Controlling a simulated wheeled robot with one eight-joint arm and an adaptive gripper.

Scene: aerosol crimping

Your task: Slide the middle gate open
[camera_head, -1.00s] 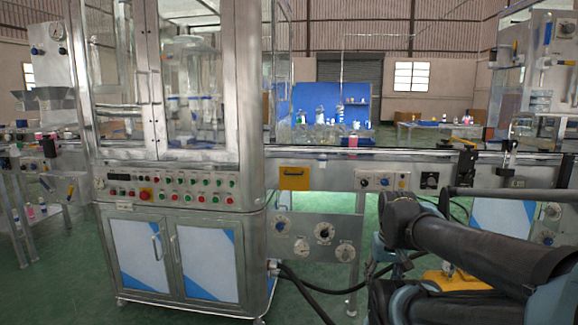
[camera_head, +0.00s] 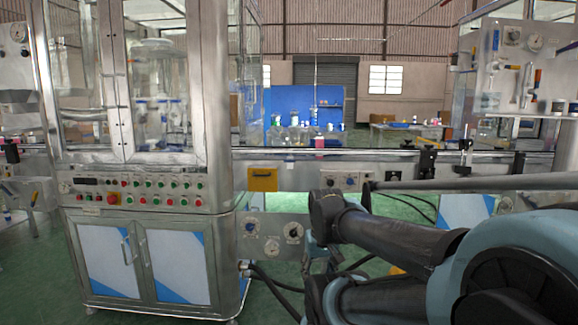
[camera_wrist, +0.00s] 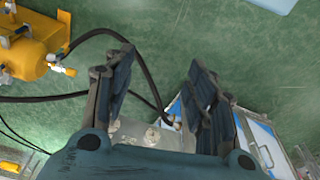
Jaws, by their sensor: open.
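Three dark fittings stand along the conveyor rail in the head view: a left one (camera_head: 427,162), a middle one (camera_head: 464,158) and a right one (camera_head: 518,165). I cannot tell for certain which is the middle gate, or whether it is open. My gripper (camera_wrist: 160,88) is open and empty in the wrist view, its two dark fingers spread apart above the green floor. It is apart from the rail fittings, which I cannot make out in the wrist view. My gripper is not clearly visible in the head view.
The steel cabinet (camera_head: 150,190) with glass doors and buttons stands at left. The conveyor (camera_head: 375,158) runs right from it, with a yellow plate (camera_head: 263,180) on its front. Black hoses (camera_wrist: 140,68) and a yellow machine (camera_wrist: 28,45) lie below my gripper.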

